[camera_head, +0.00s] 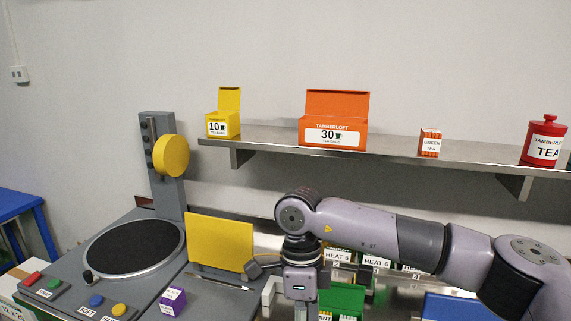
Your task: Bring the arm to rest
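My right arm reaches in from the right edge, bent across the lower right of the view. Its wrist hangs down in front of the shelves, with my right gripper's body (300,284) near the bottom edge. The fingertips do not show, so I cannot tell whether they are open or holding anything. My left arm and gripper are not in view.
A grey machine with a round black plate (134,250) stands at left, beside a yellow panel (220,242) and a purple box (173,300). An upper shelf (262,137) holds tea boxes and a red-lidded jar (544,141). Green and blue bins sit behind my arm.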

